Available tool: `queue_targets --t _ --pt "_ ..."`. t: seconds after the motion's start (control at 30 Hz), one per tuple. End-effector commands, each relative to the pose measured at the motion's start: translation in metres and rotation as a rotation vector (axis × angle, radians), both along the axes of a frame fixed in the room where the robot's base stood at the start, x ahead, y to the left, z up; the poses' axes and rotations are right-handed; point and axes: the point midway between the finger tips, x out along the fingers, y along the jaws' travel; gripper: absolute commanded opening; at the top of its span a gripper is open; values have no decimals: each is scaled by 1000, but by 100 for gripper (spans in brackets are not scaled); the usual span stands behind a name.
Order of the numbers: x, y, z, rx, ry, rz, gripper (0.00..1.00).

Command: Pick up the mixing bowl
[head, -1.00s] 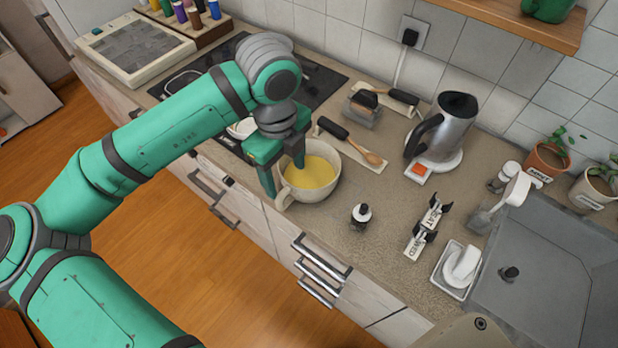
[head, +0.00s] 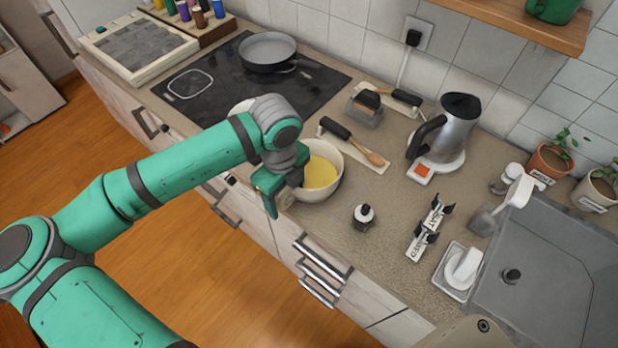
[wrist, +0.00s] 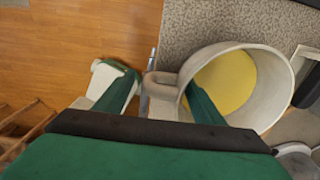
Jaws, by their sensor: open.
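The mixing bowl (head: 331,188) is cream-coloured with a yellow content, and stands upright on the counter near its front edge. In the wrist view the bowl (wrist: 277,88) shows at right, with its handle (wrist: 158,88) pointing left. My gripper (head: 276,195) is at the bowl's left side in the head view. It is open; in the wrist view my gripper (wrist: 160,92) has one finger left of the handle, past the counter edge, and the other overlapping the bowl's opening. The handle shows between the fingers. Whether either finger touches the bowl cannot be told.
A spoon board (head: 372,160) lies behind the bowl, and a small dark bottle with a white top (head: 363,214) stands to its right. A kettle (head: 455,130) is farther right. A pan (head: 267,50) sits on the cooktop (head: 225,92). Counter front right of the bowl is mostly clear.

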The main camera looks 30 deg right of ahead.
Motion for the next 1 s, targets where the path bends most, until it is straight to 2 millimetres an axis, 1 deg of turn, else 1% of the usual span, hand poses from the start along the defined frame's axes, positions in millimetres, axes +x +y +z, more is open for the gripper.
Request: queue_targets --t 0.1,0.27,0.3,0.37,0.4,0.47,0.5,0.53,0.57,1.0 --pt "0 0 -5 0 -1 0 62" --pt "0 0 -5 0 -1 0 62" --pt "0 0 -5 0 -1 0 60" --pt "0 0 -5 0 -1 0 46" --pt "0 0 -5 0 -1 0 36" --pt "0 0 -5 0 -1 0 22" --pt "0 0 -5 0 -1 0 12" --pt "0 0 -5 0 -1 0 5" --pt "0 0 -5 1 -1 0 0" --pt "0 0 -3 -1 -1 0 0"
